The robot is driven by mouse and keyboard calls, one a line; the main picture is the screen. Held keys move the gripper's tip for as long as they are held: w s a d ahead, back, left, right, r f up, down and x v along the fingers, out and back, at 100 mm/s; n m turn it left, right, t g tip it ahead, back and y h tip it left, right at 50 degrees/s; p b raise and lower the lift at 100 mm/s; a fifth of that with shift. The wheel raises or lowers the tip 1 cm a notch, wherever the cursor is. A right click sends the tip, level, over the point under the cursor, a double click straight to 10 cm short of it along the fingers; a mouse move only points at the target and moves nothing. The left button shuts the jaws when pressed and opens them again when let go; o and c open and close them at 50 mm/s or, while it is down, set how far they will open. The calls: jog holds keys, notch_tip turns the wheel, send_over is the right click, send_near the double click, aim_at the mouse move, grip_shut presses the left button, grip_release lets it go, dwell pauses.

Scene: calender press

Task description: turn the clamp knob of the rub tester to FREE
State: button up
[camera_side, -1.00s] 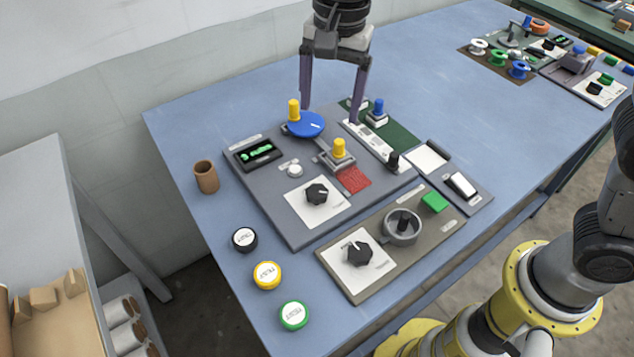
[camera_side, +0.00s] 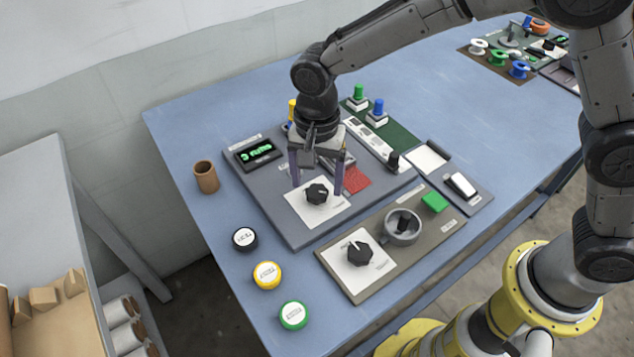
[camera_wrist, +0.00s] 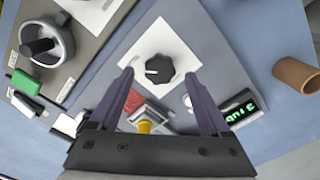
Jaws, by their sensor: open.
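A black clamp-style knob (camera_side: 317,193) stands on a white label plate on the large grey panel (camera_side: 290,225). It also shows in the wrist view (camera_wrist: 160,69), with a pale pointer line on its left part; the lettering is too small to read. My gripper (camera_side: 317,188) is open and points down over this knob, with one finger to each side of it. In the wrist view the gripper (camera_wrist: 160,73) holds nothing, and the knob lies between and just beyond the fingertips. I cannot tell whether the fingertips are level with the knob.
The grey panel also carries a green-lit display (camera_side: 258,153) and a red pad (camera_side: 354,180). A second black knob (camera_side: 360,254) and a round grey dial (camera_side: 402,227) sit on the brownish panel in front. A brown cup (camera_side: 206,177) and several round buttons stand left.

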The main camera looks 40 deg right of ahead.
jog(key=shift+f, duration=0.85)
jog(key=shift+c, duration=0.2)
grip_shut()
